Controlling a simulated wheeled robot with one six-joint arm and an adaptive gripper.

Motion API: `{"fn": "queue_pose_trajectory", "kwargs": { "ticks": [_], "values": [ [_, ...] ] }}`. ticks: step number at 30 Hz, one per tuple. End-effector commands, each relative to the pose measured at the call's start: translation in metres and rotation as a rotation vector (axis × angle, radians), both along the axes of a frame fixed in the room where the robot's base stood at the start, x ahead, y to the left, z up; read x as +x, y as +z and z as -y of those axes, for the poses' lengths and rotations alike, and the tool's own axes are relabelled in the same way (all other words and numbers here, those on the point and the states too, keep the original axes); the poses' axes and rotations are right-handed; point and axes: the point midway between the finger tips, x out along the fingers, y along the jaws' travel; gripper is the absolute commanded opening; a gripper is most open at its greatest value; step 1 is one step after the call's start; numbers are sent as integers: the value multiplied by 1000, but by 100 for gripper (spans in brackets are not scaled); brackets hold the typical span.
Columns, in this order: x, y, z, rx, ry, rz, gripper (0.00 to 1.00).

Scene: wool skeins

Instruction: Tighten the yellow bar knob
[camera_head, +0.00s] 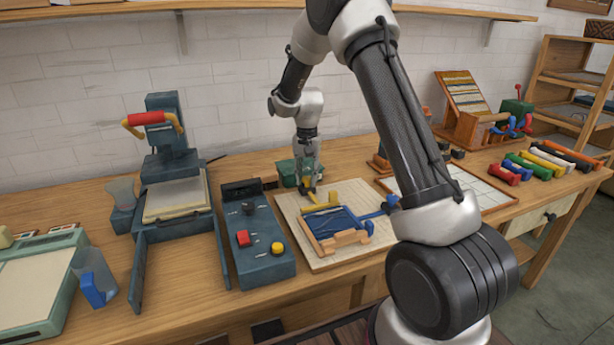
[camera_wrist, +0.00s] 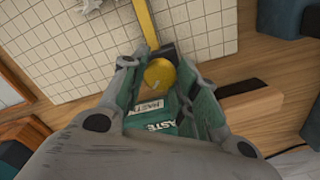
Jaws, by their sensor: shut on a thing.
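The yellow bar knob (camera_wrist: 159,73) shows in the wrist view as a round yellow disc at the near end of a yellow bar (camera_wrist: 146,22). My gripper (camera_wrist: 158,68) has one finger on each side of the knob and is shut on it. In the head view my gripper (camera_head: 307,187) points down at the back edge of the pale gridded board (camera_head: 290,215), at the yellow bar (camera_head: 321,208). The knob itself is mostly hidden by the fingers there.
A blue frame with wooden pieces (camera_head: 345,240) lies on the board. A green box (camera_head: 287,173), with partly hidden lettering in the wrist view, stands close behind my gripper. A dark control box (camera_head: 258,250) with red and yellow buttons stands left. Coloured skeins (camera_head: 535,165) lie right.

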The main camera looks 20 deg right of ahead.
Motion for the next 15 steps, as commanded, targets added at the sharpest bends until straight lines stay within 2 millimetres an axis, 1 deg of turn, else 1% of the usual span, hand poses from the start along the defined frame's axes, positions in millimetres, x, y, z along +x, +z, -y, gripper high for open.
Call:
{"fn": "queue_pose_trajectory", "kwargs": {
  "ticks": [6,15],
  "values": [
    [1,1,0,0,-99,4,6],
    [1,1,0,0,-154,4,6]
  ]
}}
